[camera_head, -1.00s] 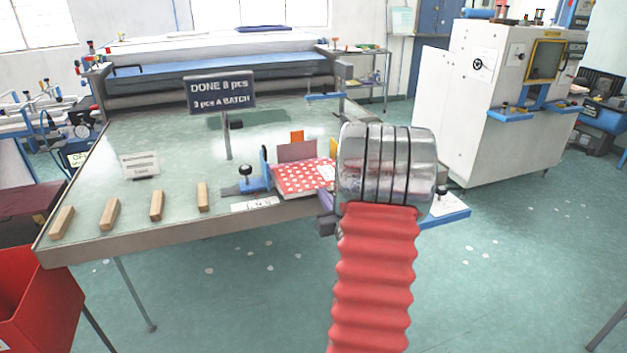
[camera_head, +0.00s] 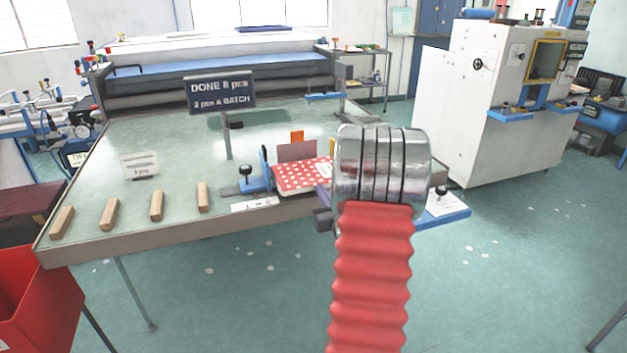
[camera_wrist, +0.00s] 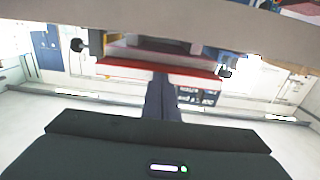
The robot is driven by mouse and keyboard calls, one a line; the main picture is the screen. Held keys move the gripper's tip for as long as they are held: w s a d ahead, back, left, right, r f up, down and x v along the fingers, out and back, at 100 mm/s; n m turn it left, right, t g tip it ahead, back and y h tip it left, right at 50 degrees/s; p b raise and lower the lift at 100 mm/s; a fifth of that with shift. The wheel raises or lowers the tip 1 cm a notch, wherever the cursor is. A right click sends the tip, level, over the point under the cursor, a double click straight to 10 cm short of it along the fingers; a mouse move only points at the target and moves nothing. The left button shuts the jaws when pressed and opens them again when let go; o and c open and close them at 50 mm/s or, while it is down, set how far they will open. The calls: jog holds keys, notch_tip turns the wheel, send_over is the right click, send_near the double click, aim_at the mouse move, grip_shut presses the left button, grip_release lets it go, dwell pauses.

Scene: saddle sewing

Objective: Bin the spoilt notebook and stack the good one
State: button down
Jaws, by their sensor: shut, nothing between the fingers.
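A red notebook with white dots (camera_head: 297,177) lies in a fixture at the table's front edge in the head view. Its right part is hidden behind my arm's silver wrist. A white patch shows on its cover. I cannot tell whether it is spoilt or good, or whether another lies under it. In the wrist view my gripper (camera_wrist: 161,80) is shut and empty. Its dark fingertips are in front of a red edge (camera_wrist: 150,66), probably the notebook's; contact cannot be told. A red bin (camera_head: 40,305) stands at the lower left of the head view.
The table (camera_head: 130,235) bears several wooden blocks (camera_head: 157,206), a small card (camera_head: 140,165) and a sign (camera_head: 219,92) reading DONE. A blue clamp with a black knob (camera_head: 246,178) stands left of the notebook. A white machine (camera_head: 490,110) stands at the right. Open floor lies in front.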

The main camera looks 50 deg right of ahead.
jog(key=shift+x, duration=2.05)
jog(key=shift+s, duration=0.1)
dwell(0.4)
jog(key=v, duration=0.5)
jog(key=shift+s+a, duration=0.2)
jog(key=shift+s, duration=0.15)
jog(key=shift+w, duration=0.1)
dwell(0.5)
